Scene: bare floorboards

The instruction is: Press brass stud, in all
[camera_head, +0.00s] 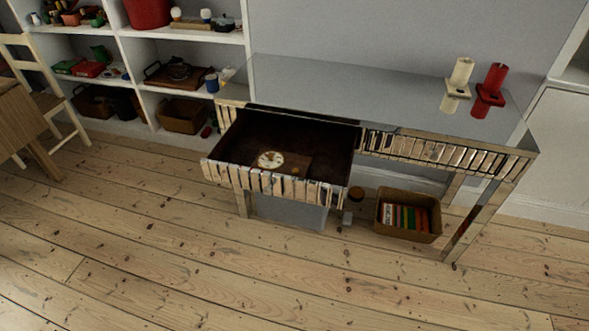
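A mirrored console table (300,85) stands against the wall with its left drawer (335,178) pulled out. Inside the dark drawer lies a brown wooden block or board (306,161) with a round, pale dial-like disc (270,159) at its left. A small brownish spot (295,171) shows on the board to the right of the disc; it may be the brass stud, but it is too small to tell. Neither of my grippers is in view.
A cream holder (457,88) and a red one (489,92) stand on the table's right end. A basket of books (408,216) and a grey bin (290,212) sit below. White shelves (122,35) and a chair (40,90) are at left. The front floor is clear.

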